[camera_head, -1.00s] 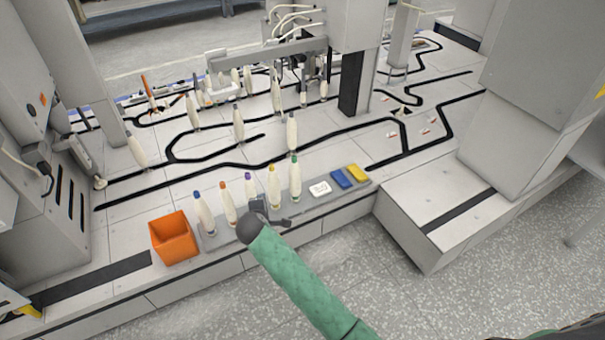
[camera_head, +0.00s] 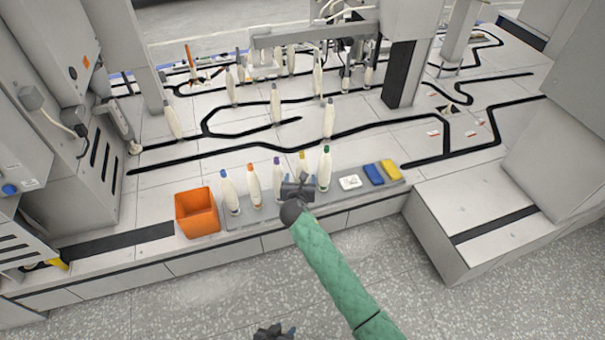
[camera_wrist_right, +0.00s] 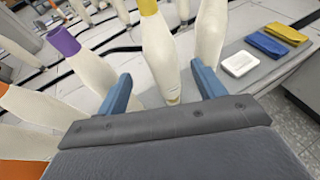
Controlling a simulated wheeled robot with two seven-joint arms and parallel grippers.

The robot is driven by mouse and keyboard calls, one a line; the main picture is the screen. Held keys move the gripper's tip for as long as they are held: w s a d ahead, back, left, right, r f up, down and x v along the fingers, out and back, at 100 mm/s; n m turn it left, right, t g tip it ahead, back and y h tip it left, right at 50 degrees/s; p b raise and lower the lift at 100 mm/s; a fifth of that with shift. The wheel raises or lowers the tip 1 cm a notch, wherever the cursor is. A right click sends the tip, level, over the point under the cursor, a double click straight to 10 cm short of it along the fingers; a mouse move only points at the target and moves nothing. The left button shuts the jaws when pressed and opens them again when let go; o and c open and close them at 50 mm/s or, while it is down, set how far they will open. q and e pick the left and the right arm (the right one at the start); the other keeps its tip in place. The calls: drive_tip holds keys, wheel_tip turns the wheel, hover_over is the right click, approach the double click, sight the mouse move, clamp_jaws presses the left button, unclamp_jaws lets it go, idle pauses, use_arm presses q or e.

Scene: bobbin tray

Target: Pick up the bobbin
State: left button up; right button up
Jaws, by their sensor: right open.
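A row of white bobbins with coloured tops stands on a grey tray (camera_head: 266,213): blue-topped (camera_head: 230,193), orange-topped (camera_head: 254,186), purple-topped (camera_head: 278,180), yellow-topped (camera_head: 303,161) and green-topped (camera_head: 324,169). My right gripper (camera_head: 298,187) is in front of the yellow-topped bobbin and hides its lower part. In the right wrist view my right gripper (camera_wrist_right: 161,72) is open, with the yellow-topped bobbin (camera_wrist_right: 165,58) upright between or just beyond its blue fingers; contact is not clear. My left gripper (camera_head: 274,331) shows only partly at the bottom edge, away from the tray.
An orange bin (camera_head: 197,212) stands left of the tray. More bobbins stand behind, near grey machine columns. Purple-topped and green-topped bobbins flank the right gripper closely.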

drive_tip(key=shift+b+x, duration=0.5)
drive_tip(key=shift+x, duration=3)
drive_tip(key=shift+d+f, duration=0.1)
drive_tip(key=shift+d, duration=0.05)
drive_tip(key=shift+c, duration=0.2)
drive_tip(key=c, duration=1.1)
